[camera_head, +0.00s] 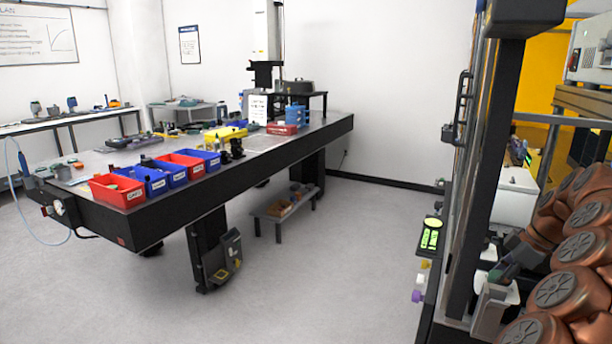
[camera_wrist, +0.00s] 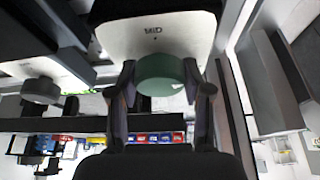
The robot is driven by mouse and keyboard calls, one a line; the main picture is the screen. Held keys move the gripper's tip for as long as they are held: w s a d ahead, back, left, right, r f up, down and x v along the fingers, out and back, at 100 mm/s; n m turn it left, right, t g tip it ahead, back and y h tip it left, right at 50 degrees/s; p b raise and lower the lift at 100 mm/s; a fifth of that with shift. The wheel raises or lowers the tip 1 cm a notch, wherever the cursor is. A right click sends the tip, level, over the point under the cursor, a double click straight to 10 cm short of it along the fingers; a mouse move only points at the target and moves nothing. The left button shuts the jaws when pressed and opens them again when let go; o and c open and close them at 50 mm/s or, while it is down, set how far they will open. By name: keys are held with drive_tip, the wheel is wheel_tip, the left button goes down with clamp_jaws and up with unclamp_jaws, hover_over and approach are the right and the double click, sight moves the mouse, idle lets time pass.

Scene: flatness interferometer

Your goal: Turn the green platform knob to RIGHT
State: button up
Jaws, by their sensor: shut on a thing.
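The green platform knob (camera_wrist: 160,76) is a round, muted green cap below a white plate (camera_wrist: 150,30) in the wrist view. In the head view my copper-coloured arm reaches the rig at the lower right, and the knob is not clearly seen there.
A second round grey-green knob (camera_wrist: 41,90) sits left in the wrist view. In the head view, a dark upright frame (camera_head: 478,165) stands close by the arm. A long bench (camera_head: 150,225) with red and blue bins (camera_head: 118,192) stands left. Open floor (camera_head: 310,270) lies between.

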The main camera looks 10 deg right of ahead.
drive_tip(key=shift+f+m+t+h+b, duration=0.1)
drive_tip(key=shift+m+t+h+b, duration=0.5)
drive_tip(key=shift+m+b, duration=1.5)
drive_tip(key=shift+m+h+b, duration=0.9)
drive_tip(key=shift+m+b, duration=1.2)
drive_tip(key=shift+b, duration=0.05)
drive_tip(key=o, duration=0.9)
drive_tip(key=shift+o, duration=0.2)
drive_tip(key=shift+p+v, duration=1)
drive_tip(key=shift+v, duration=2.1)
drive_tip(key=shift+c, duration=0.2)
